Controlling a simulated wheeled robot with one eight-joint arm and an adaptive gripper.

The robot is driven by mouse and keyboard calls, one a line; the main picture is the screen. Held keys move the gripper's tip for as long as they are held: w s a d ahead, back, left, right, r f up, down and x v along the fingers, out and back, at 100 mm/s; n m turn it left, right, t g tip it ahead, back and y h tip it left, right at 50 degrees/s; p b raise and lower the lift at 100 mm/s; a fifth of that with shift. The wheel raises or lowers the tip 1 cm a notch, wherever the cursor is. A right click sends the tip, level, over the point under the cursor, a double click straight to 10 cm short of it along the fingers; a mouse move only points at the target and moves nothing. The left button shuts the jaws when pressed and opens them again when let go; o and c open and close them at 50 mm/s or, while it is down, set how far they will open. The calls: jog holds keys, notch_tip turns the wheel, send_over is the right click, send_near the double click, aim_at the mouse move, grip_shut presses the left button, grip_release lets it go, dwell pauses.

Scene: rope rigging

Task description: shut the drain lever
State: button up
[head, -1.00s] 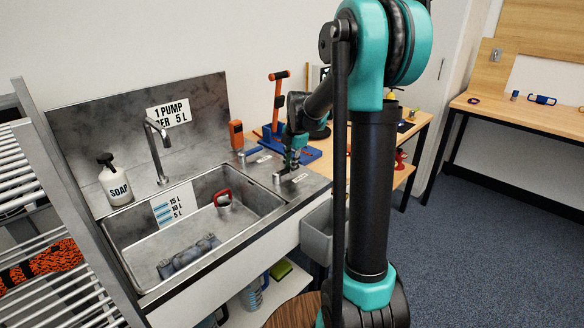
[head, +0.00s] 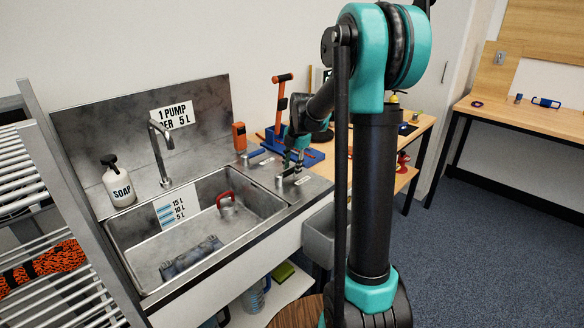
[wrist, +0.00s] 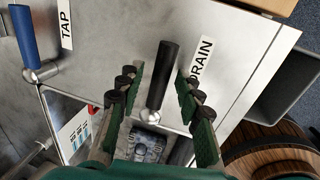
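The drain lever is a black handle (wrist: 165,70) on a round metal pivot, beside the white DRAIN label (wrist: 202,62) on the steel counter. In the wrist view my gripper (wrist: 158,78) is open, with one green-padded finger on each side of the lever. A gap shows on both sides, and I cannot tell how deep the fingers reach around it. In the head view my gripper (head: 290,168) is low over the counter's right end, and it largely hides the lever.
The blue tap lever (wrist: 28,38) stands to the left by its TAP label. The sink (head: 150,262) holds a red-handled object (head: 226,199). A grey bin (head: 318,240) hangs at the counter's right edge. A wooden barrel (wrist: 270,152) stands below.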

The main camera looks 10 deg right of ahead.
notch_tip(320, 180, up, 12)
jog(key=s+d, duration=0.1)
jog(key=s, duration=0.1)
jog(key=shift+d+f, duration=0.15)
jog(key=shift+d, duration=0.05)
dwell(0.4)
jog(key=s+d+f+m+t, duration=0.1)
jog(key=s+f+m, duration=0.9)
jog(key=s+m, duration=0.2)
jog(key=s+d+f+m+t+h, duration=0.1)
jog(key=s+f+m, duration=0.9)
jog(key=s+m, duration=0.3)
jog(key=s, duration=0.3)
jog(key=shift+d, duration=0.35)
jog(key=shift+o, duration=0.4)
